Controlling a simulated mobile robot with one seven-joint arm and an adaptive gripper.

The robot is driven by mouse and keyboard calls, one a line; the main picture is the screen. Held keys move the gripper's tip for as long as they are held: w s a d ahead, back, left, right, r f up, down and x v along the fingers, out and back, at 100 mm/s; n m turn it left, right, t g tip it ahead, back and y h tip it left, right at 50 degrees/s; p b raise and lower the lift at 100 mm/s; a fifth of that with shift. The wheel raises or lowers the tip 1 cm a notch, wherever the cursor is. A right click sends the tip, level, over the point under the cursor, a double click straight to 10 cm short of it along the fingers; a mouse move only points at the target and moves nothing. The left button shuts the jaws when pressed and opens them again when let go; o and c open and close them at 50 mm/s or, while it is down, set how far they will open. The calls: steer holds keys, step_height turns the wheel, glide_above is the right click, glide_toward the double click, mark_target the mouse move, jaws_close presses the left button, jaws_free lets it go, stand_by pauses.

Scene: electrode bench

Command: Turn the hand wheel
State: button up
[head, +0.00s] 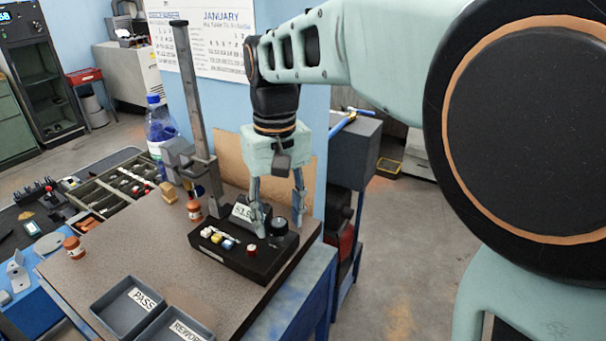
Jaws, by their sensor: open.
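A small black round wheel (279,227), which looks like the hand wheel, sits at the right rear of a black box (232,258) on the bench. My gripper (279,218) points down over that end of the box. It is open and empty, with one finger to the left of the wheel and the other to its right. I cannot tell whether either finger touches the wheel. The left finger partly covers a white readout or label (243,212) on the box.
A tall grey column stand (190,90) rises left of my gripper. Grey trays marked PASS (133,304) and REWORK (176,326) lie at the front. The brown benchtop (120,255) is mostly clear at left.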

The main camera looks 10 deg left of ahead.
steer(key=shift+f, duration=0.1)
jaws_close()
stand_by(0.3)
steer(key=shift+m, duration=0.3)
